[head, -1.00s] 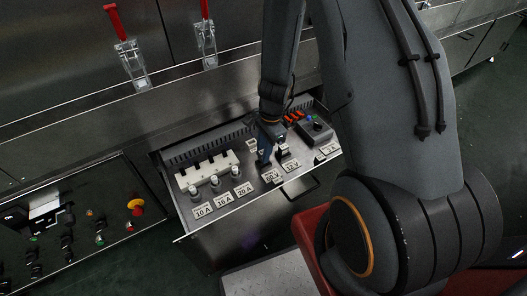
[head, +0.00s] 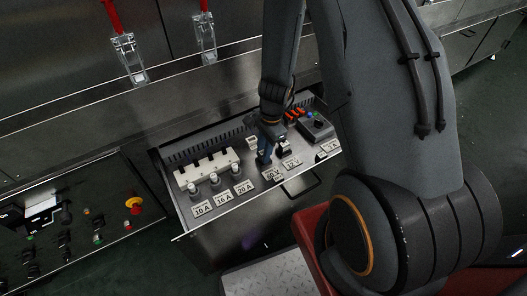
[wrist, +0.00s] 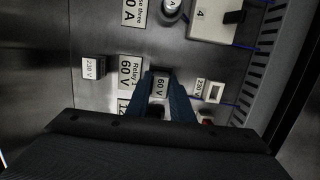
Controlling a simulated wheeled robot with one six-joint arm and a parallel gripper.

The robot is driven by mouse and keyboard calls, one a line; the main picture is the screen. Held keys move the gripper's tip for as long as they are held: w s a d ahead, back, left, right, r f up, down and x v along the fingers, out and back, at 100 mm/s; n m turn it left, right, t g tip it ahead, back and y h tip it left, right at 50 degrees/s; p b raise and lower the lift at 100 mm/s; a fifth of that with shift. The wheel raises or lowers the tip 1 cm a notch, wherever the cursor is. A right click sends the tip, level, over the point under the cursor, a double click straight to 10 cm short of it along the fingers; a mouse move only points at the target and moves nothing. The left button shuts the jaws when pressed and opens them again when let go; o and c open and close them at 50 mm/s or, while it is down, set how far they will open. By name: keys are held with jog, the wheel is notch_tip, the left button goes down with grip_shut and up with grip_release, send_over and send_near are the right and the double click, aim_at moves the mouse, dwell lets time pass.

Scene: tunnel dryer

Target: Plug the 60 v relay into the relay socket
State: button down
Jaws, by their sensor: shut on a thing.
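My gripper (head: 263,160) reaches down into the open drawer, over its middle, behind the 60 V plate (head: 272,175). In the wrist view its two blue fingers (wrist: 161,97) are shut on the 60 V relay (wrist: 160,86), a small dark block with a white 60 V label facing the camera. The relay is beside the "Relay 1 60 V" plate (wrist: 130,72). I cannot tell whether its underside touches the panel or is plugged in. A white-framed fitting (wrist: 216,92) lies to the right of the fingers beside a 230 V label; I cannot tell whether it is the relay socket.
A dark block labelled 230 V (wrist: 93,67) is at the left in the wrist view. Round fuses stand behind the ampere plates (head: 223,198). A black box with a knob (head: 316,126) is at the drawer's right. A control panel (head: 95,225) lies to the left.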

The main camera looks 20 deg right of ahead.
jog(key=shift+f, duration=0.35)
jog(key=c, duration=1.5)
grip_release()
jog(key=shift+w+d+r+p, duration=0.1)
jog(key=shift+d+r+p, duration=0.15)
jog(key=shift+r, duration=1.05)
jog(key=shift+s+d+r+p, duration=0.15)
jog(key=shift+r+p, duration=0.2)
jog(key=shift+r, duration=0.95)
jog(key=shift+w+d+r+p, duration=0.2)
jog(key=shift+r+p, duration=0.1)
jog(key=shift+r, duration=1)
